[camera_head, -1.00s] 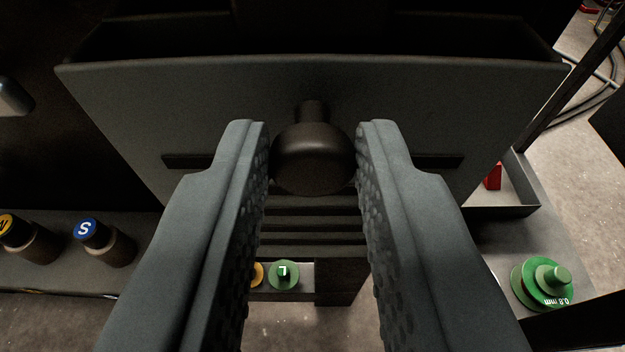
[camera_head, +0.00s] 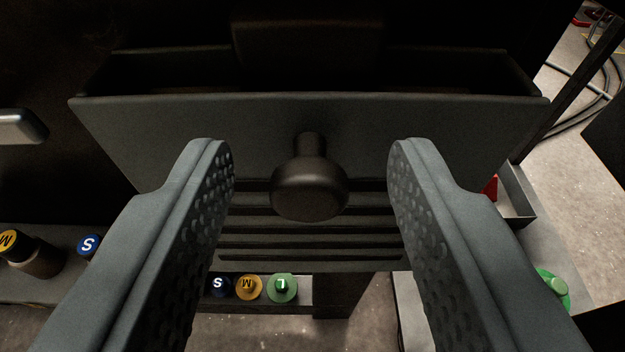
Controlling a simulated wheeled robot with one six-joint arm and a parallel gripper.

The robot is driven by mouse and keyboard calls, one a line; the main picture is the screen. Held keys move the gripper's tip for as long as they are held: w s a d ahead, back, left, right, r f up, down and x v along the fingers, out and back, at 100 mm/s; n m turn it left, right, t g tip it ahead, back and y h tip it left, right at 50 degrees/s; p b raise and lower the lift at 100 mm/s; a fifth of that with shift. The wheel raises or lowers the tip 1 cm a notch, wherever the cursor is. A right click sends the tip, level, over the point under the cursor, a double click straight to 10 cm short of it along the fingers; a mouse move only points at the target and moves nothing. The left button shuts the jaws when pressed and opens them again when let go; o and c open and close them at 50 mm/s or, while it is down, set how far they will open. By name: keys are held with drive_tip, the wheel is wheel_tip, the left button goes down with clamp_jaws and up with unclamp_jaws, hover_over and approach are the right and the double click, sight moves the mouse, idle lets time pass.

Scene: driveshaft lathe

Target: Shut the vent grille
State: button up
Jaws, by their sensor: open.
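The vent grille (camera_head: 260,226) is a dark grey panel with several horizontal slots and a round dark knob (camera_head: 309,190) on its front. It stands out like a drawer front, with a dark hollow showing behind its top edge. My gripper (camera_head: 311,165) is open, one finger on each side of the knob. Gaps show between the knob and both fingers, so it holds nothing. The fingers hide parts of the panel's left and right sides.
Below the grille, blue, yellow and green lettered pieces (camera_head: 249,288) sit on a ledge. At left stand bottle-like pieces with a yellow cap (camera_head: 30,254) and a blue cap (camera_head: 89,245). At right are a tray (camera_head: 517,194) with a red item and a green knobbed piece (camera_head: 554,288).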

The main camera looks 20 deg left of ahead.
drive_tip(key=v, duration=1.6)
drive_tip(key=shift+s+r, duration=0.15)
drive_tip(key=shift+s, duration=0.2)
drive_tip(key=shift+d, duration=0.1)
